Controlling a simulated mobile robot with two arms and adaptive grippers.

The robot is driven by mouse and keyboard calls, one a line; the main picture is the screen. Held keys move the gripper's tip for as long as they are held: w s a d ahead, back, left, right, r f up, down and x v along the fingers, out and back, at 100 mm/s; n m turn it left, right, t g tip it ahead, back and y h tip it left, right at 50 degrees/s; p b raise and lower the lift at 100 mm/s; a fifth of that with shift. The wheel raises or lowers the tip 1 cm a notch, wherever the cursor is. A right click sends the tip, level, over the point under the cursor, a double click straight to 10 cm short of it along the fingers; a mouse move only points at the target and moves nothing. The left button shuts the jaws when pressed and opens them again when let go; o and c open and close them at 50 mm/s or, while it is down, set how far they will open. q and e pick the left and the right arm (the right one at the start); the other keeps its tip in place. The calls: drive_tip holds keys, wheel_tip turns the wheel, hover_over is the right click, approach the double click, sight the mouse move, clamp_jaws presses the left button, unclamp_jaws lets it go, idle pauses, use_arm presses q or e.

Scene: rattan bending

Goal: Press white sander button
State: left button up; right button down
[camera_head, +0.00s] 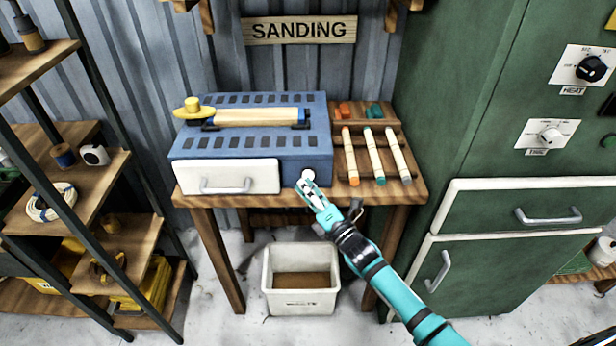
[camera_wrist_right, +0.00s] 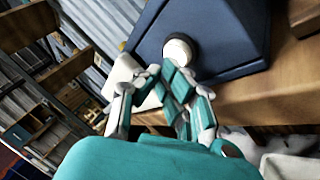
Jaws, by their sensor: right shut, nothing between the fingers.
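The blue sander (camera_head: 255,140) stands on a wooden table (camera_head: 408,190) under the SANDING sign. Its round white button (camera_head: 308,175) is on the front face, right of the white drawer (camera_head: 225,177). In the right wrist view the white button (camera_wrist_right: 178,52) shows just beyond the fingertips. My right gripper (camera_head: 306,187) is shut and empty, with its tips right at the button's lower edge. It also shows in the right wrist view (camera_wrist_right: 164,78). I cannot tell whether the tips touch the button. My left gripper is out of view.
A rack with several coloured-tip sticks (camera_head: 375,155) lies right of the sander. A white bin (camera_head: 300,282) stands on the floor below. A green cabinet (camera_head: 480,130) is close on the right, and shelves (camera_head: 85,190) stand on the left.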

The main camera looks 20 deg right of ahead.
drive_tip(key=shift+w, duration=0.15)
drive_tip(key=shift+w+d+b, duration=0.1)
drive_tip(key=shift+w+b, duration=0.15)
drive_tip(key=shift+b, duration=0.05)
drive_tip(key=shift+r, duration=0.1)
idle(0.4)
drive_tip(key=shift+s, duration=0.4)
drive_tip(key=s+a+p, duration=0.1)
drive_tip(key=s+p, duration=0.1)
drive_tip(key=s, duration=0.3)
drive_tip(key=shift+s+a+p, duration=0.35)
drive_tip(key=shift+s+a, duration=0.05)
idle(1.3)
